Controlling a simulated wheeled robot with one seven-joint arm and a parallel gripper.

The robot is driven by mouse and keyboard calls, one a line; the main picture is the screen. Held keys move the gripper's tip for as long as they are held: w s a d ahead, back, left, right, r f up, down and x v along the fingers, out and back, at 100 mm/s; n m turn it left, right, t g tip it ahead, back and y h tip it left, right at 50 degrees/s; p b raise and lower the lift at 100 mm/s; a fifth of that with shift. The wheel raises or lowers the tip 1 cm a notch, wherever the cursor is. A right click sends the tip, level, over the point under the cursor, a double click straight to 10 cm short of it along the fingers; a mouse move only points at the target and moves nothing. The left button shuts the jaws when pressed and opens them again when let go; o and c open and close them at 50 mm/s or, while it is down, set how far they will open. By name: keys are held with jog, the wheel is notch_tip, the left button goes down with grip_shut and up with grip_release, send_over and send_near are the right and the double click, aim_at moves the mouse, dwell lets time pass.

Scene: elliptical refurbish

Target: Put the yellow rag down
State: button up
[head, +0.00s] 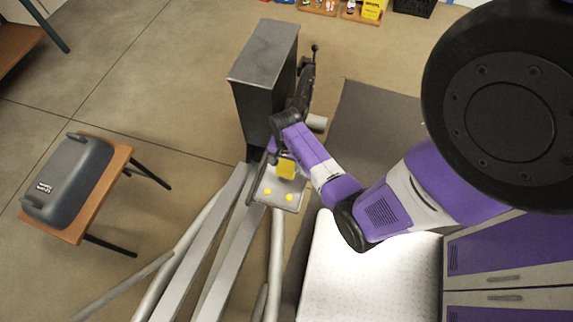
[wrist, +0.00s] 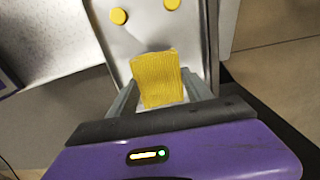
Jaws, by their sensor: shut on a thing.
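The yellow rag (wrist: 158,80) is a small, ribbed yellow cloth. In the wrist view it is upright between the two fingers of my gripper (wrist: 160,95), which is shut on it. In the head view the rag (head: 286,168) shows at the end of my arm, over a grey metal plate (head: 267,194) on the elliptical machine. I cannot tell whether the rag touches the plate. My gripper's fingers are mostly hidden by my arm in the head view.
Two yellow round pieces (head: 266,191) are on the plate. A dark grey machine housing (head: 264,70) rises behind it, and long metal rails (head: 190,265) run toward the front. A small table (head: 100,185) with a grey case (head: 68,180) stands at left. A white worktop (head: 365,280) is at lower right.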

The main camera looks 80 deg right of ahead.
aim_at(287, 165)
jog(key=shift+f, duration=1.45)
jog(key=shift+f+b, duration=0.15)
jog(key=shift+b, duration=0.15)
jog(key=o, duration=1.3)
